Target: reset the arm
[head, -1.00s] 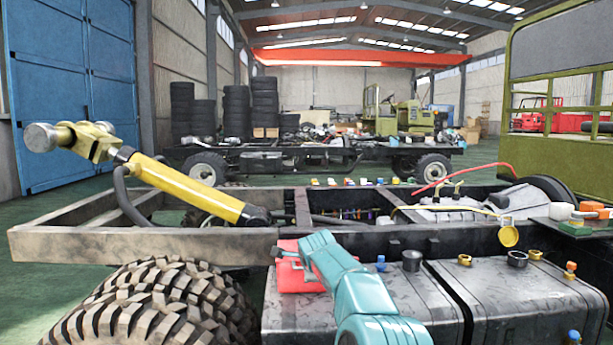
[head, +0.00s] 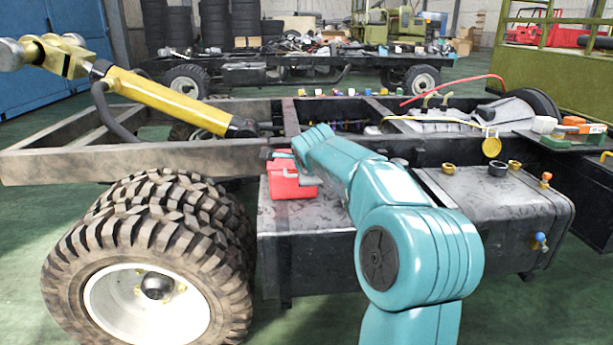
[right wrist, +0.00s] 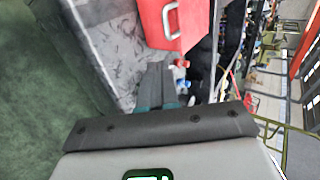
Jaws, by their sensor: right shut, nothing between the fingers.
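My right arm, in teal, comes up from the bottom of the head view and reaches over the chassis's side tank. Its gripper (head: 280,155) is small and partly hidden behind the arm, beside the top of a red box (head: 293,183). In the right wrist view the dark fingers (right wrist: 156,84) are together with nothing between them. The red box (right wrist: 172,22) with its pale handle lies just beyond the fingertips there. I cannot tell whether they touch it. My left gripper is not in view.
The grey tank (head: 505,212) bears several caps. The chassis frame (head: 60,160) runs behind, with a yellow cylinder (head: 170,98) over it. A large tyre (head: 150,255) stands at left. Green floor at lower left is clear. A second chassis (head: 300,68) stands behind.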

